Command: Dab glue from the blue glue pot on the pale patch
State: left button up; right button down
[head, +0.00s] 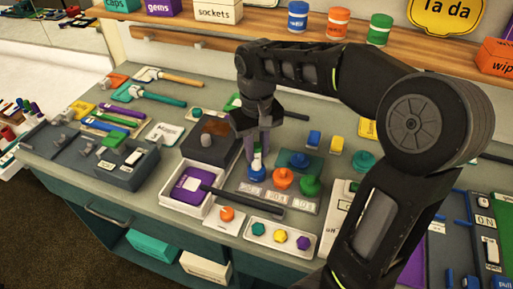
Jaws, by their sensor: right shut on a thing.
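The blue glue pot (257,173) stands at the left end of a row on a grey tray, beside an orange pot (282,179) and a green pot (310,186). My right gripper (257,147) reaches down over the blue pot, with its fingers shut on a small, partly hidden thing directly above it. The held thing looks pale and greenish at its lower part; whether it touches the pot is hard to tell. I cannot pick out the pale patch with certainty. My left gripper is not in view.
A white tray (171,197) with a purple block and a dark bar lies left of the pots. A dark box (199,154) stands behind it. A card with colored knobs (257,241) lies in front. Hammers (150,97) lie at the back left. A wooden shelf (230,29) runs behind.

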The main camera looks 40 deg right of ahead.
jog(key=shift+f+b, duration=0.35)
jog(key=shift+f, duration=0.25)
dwell(2.1)
notch_tip(320, 180, up, 7)
jog(key=p, duration=0.6)
jog(key=shift+r, duration=0.1)
dwell(0.9)
